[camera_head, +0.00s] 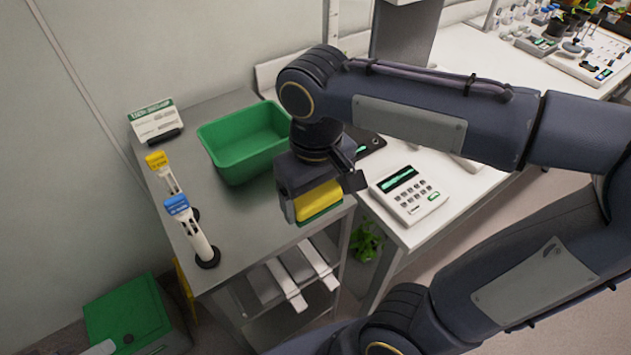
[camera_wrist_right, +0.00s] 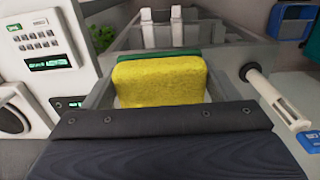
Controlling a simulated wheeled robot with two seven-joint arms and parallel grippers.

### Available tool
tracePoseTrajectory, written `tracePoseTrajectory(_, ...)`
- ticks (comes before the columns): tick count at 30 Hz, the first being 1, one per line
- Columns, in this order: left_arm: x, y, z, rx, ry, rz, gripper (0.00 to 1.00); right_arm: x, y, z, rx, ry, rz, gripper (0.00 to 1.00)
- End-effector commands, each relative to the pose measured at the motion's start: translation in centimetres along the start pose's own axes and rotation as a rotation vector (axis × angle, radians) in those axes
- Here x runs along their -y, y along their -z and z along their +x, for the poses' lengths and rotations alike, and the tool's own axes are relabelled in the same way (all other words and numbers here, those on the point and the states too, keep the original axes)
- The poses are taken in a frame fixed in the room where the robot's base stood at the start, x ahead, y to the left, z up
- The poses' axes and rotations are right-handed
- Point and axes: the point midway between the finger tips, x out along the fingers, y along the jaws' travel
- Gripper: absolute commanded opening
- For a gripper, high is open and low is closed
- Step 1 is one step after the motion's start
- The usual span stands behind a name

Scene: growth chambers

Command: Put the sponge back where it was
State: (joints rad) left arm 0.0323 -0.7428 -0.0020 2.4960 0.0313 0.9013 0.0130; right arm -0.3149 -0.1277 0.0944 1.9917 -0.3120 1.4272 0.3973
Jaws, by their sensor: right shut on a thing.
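The sponge (camera_head: 318,203) is yellow with a green layer on its underside. My right gripper (camera_head: 315,196) is shut on it and holds it near the front right edge of the steel table, to the right of the green tub (camera_head: 247,140). In the right wrist view the sponge (camera_wrist_right: 160,82) fills the space ahead of the dark gripper body, with its green layer at the far side. Whether the sponge touches the table is hard to tell. My left gripper does not show.
A keypad device (camera_head: 408,194) sits on the white bench at right. The table's front middle is clear.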

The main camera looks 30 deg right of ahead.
Motion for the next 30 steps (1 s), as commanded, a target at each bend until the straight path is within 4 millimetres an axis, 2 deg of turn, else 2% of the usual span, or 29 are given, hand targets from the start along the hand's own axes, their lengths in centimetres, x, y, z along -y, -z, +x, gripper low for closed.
tracePoseTrajectory(7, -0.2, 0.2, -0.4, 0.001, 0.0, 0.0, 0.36, -3.8, 5.0, 2.9, 0.007, -0.001, 0.006, 0.6)
tracePoseTrajectory(13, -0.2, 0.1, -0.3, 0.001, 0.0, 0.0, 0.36, -5.6, 7.5, 6.5, 0.005, -0.001, 0.002, 0.6)
tracePoseTrajectory(23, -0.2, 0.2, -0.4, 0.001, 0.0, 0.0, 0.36, -7.0, 9.3, 9.2, 0.004, -0.001, 0.002, 0.6)
tracePoseTrajectory(27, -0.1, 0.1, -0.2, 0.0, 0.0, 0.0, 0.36, -6.9, 9.2, 11.4, 0.004, -0.001, 0.0, 0.6)
tracePoseTrajectory(30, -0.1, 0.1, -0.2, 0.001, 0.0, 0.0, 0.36, -6.9, 9.2, 12.0, 0.001, 0.0, 0.0, 0.6)
